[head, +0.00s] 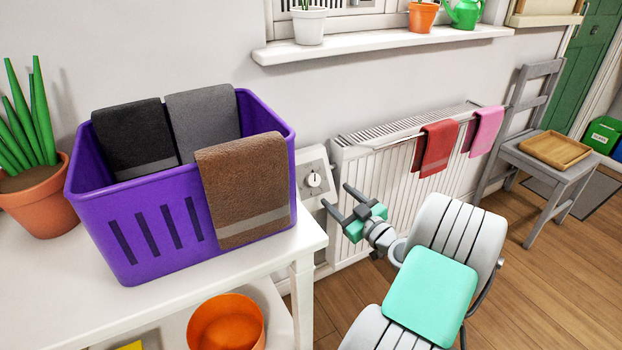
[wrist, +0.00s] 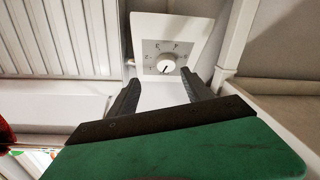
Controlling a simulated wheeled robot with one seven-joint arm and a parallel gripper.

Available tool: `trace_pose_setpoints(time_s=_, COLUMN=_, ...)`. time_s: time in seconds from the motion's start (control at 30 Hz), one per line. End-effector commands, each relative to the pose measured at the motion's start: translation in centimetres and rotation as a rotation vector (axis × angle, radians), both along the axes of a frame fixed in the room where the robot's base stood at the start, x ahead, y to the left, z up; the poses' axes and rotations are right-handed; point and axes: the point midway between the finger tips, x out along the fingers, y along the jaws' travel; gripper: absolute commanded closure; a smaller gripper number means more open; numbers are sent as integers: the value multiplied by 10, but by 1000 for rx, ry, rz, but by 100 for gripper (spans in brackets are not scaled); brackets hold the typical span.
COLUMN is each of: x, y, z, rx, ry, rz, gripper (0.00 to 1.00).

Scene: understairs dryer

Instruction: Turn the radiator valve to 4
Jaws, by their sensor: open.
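The radiator valve is a round white knob (head: 314,179) on a pale plate (head: 305,160) on the wall, at the left end of the white radiator (head: 400,165). In the wrist view the knob (wrist: 166,65) sits ahead, between the two finger lines, with small dark dial marks around it. My gripper (head: 337,195) is open and empty, to the right of the knob in the head view. In the wrist view its fingers (wrist: 162,80) are apart, short of the knob and not around it.
A purple basket (head: 165,265) with dark, grey and brown towels stands on the white table (head: 60,300), whose right edge is near the valve. Red (head: 437,148) and pink (head: 484,131) towels hang on the radiator. A grey chair (head: 550,160) stands further right.

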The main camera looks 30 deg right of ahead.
Motion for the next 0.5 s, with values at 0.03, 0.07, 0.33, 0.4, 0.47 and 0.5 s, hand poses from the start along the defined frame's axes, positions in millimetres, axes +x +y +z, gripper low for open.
trace_pose_setpoints(time_s=0.03, x=9, y=5, z=-1, rx=-2, ry=0, rz=13, gripper=42)
trace_pose_setpoints(time_s=0.07, x=15, y=8, z=-1, rx=-1, ry=-1, rz=17, gripper=42)
trace_pose_setpoints(time_s=0.33, x=71, y=20, z=-1, rx=-1, ry=0, rz=37, gripper=42)
trace_pose_setpoints(time_s=0.4, x=78, y=20, z=-1, rx=0, ry=-1, rz=36, gripper=42)
trace_pose_setpoints(time_s=0.47, x=81, y=20, z=-1, rx=0, ry=0, rz=34, gripper=42)
trace_pose_setpoints(time_s=0.5, x=82, y=19, z=0, rx=0, ry=-1, rz=33, gripper=42)
